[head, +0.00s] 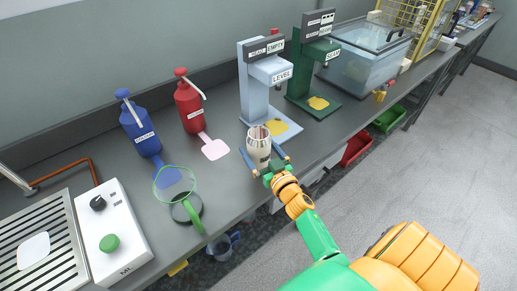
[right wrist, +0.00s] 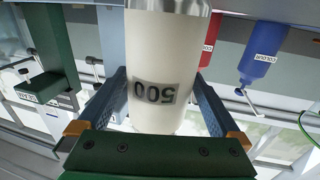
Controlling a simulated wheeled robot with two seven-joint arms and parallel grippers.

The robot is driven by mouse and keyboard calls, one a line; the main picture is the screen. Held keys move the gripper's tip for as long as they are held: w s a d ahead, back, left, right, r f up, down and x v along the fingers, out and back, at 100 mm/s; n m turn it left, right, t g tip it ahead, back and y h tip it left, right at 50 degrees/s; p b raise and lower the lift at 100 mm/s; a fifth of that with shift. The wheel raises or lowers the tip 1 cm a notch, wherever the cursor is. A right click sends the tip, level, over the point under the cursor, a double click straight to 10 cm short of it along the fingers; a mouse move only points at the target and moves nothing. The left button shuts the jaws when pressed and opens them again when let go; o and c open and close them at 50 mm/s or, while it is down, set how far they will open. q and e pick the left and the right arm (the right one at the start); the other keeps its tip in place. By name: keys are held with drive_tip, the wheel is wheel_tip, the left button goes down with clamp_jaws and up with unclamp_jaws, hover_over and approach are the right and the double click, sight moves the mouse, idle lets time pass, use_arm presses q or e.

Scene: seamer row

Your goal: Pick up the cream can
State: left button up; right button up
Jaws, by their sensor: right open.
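The cream can (head: 258,148) stands upright on the grey counter, in front of the light blue machine. In the right wrist view the cream can (right wrist: 156,70) fills the middle, upside down, with a "500" label. My right gripper (head: 268,162) is at the can from the front, its two fingers on either side of it. In the right wrist view the open right gripper (right wrist: 158,105) has the can between its blue fingers. Whether the fingers touch the can is hard to tell. My left gripper is not in view.
The light blue machine (head: 255,85) and green machine (head: 312,65) stand behind the can. Blue (head: 140,128) and red (head: 188,105) pump bottles stand to the left. Bare counter lies left of the can.

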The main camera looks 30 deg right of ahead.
drive_tip(key=shift+w+f, duration=0.1)
drive_tip(key=shift+w, duration=0.1)
drive_tip(key=shift+s, duration=0.15)
drive_tip(key=c, duration=1.3)
